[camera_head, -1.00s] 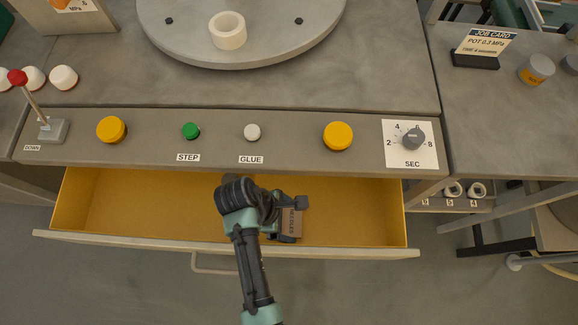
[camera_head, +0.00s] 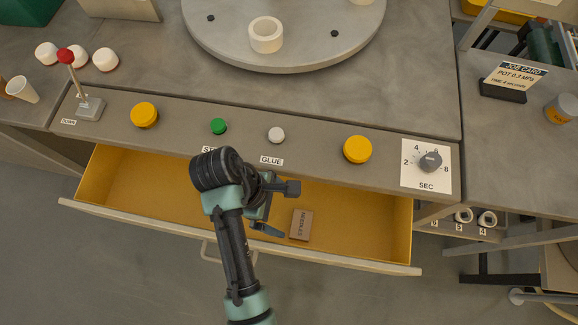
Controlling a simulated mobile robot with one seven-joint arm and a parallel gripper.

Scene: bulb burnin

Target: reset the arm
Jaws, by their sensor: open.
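My arm reaches up from the bottom of the head view over the open yellow drawer (camera_head: 140,187). My gripper (camera_head: 275,220) hangs at the right of the wrist, its fingers partly hidden by the wrist. It is open and appears empty. A small brown box marked NEEDLES (camera_head: 301,225) lies on the drawer floor to the right of my gripper, apart from it.
Above the drawer, a panel carries a red-knobbed lever (camera_head: 88,102), yellow buttons (camera_head: 357,149), a green STEP button (camera_head: 218,126), a white GLUE button (camera_head: 276,135) and a SEC dial (camera_head: 430,160). A round turntable (camera_head: 310,55) holds a white ring (camera_head: 266,36). The drawer's right part is clear.

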